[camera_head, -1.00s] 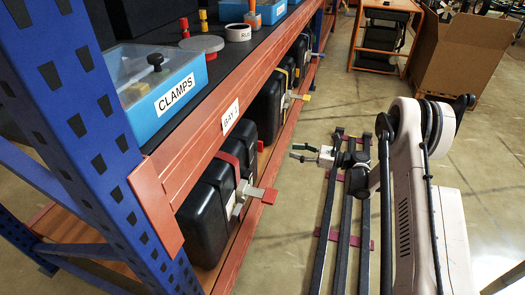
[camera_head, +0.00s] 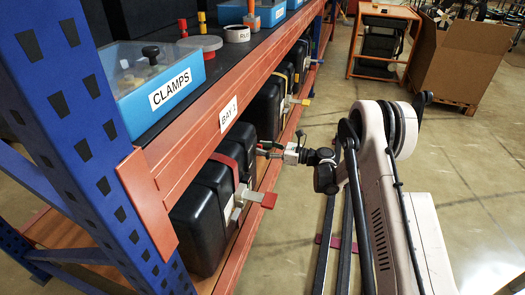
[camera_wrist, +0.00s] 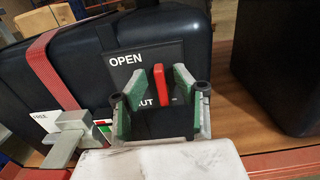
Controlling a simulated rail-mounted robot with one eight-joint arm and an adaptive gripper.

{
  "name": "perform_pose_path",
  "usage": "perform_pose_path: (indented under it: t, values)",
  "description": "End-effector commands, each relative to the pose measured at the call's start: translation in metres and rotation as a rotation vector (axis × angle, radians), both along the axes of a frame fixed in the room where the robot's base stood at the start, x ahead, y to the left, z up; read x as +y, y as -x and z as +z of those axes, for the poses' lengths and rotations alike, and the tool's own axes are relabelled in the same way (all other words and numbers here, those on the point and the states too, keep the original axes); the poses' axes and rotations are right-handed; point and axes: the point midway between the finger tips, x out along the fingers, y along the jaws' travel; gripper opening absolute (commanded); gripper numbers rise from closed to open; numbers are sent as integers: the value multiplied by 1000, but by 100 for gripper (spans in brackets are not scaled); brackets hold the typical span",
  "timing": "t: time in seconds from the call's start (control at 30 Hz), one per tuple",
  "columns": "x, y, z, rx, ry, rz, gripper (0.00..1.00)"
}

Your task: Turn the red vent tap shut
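The red vent tap (camera_wrist: 160,86) shows in the wrist view as an upright red handle on a dark plate (camera_wrist: 142,64). The plate reads OPEN above; the lettering below is partly hidden, with "UT" visible. The plate is on a black case (camera_wrist: 85,66) with a red strap. My gripper (camera_wrist: 158,100) is open, its green-padded fingers on either side of the tap, with gaps visible. In the head view my gripper (camera_head: 268,150) reaches in at the shelf's lower level by the strapped black case (camera_head: 203,222); the tap cannot be made out there.
A grey latch (camera_wrist: 65,138) beside a FREE label sits left of my gripper; its red-tipped lever sticks out of the shelf in the head view (camera_head: 262,199). Another black case (camera_wrist: 280,65) stands to the right. The orange shelf beam (camera_head: 190,140) runs above the cases.

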Motion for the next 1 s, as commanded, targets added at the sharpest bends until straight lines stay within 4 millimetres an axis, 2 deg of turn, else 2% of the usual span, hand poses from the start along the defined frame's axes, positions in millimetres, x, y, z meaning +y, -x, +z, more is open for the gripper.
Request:
perform_pose_path:
  t: [0.37,0.57,1.0]
  values:
    - [5,-1,0,0,0,0,27]
    - [4,-1,0,0,0,0,1]
    - [5,0,0,-42,11,0,0]
